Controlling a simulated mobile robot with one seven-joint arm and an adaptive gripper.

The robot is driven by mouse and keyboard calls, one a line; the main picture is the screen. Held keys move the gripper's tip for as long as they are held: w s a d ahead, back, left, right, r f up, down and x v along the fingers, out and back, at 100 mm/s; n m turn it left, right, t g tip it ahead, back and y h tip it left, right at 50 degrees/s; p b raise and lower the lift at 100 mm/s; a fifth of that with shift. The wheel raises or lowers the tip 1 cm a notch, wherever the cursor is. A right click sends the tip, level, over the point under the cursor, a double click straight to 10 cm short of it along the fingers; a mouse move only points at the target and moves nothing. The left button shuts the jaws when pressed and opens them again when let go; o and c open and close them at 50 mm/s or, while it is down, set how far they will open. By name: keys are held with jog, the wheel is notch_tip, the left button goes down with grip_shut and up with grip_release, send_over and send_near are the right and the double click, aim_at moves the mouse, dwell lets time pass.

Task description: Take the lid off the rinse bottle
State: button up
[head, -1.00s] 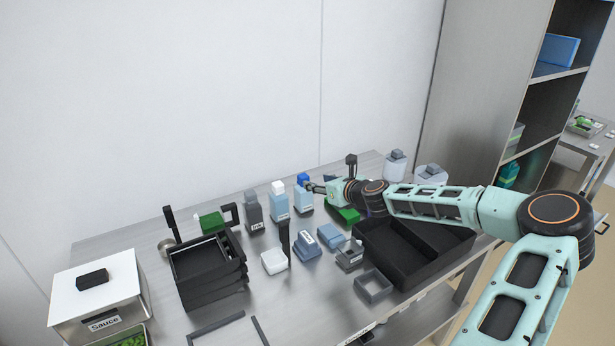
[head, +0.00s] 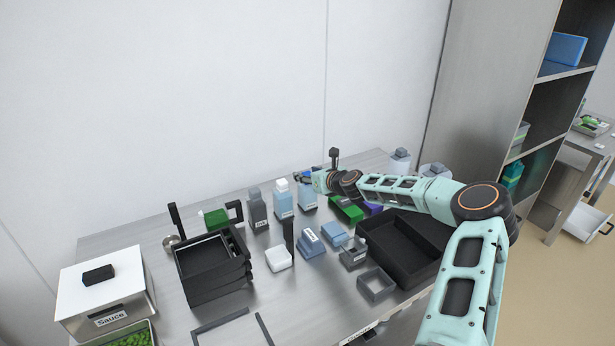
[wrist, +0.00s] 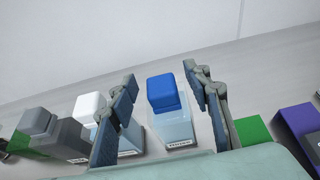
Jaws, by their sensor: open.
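A pale blue bottle (wrist: 174,128) with a blue lid (wrist: 162,92) stands upright in the middle of the wrist view. Its front label is too small to read surely; I take it for the rinse bottle. It also shows in the head view (head: 307,202), its lid partly hidden by my gripper (head: 306,177). My gripper (wrist: 160,80) is open, with one finger on each side of the lid and gaps between. It holds nothing. The lid sits on the bottle.
A similar bottle with a white lid (head: 283,205) and a dark grey bottle (head: 257,212) stand just left. A green block (head: 347,208) and purple block (head: 374,209) lie right. Black trays (head: 210,270) and a black bin (head: 395,270) stand nearer the front.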

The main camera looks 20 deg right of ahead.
jog(key=shift+w, duration=0.1)
jog(key=c, duration=0.9)
jog(key=shift+o, duration=0.2)
jog(key=shift+r, duration=0.15)
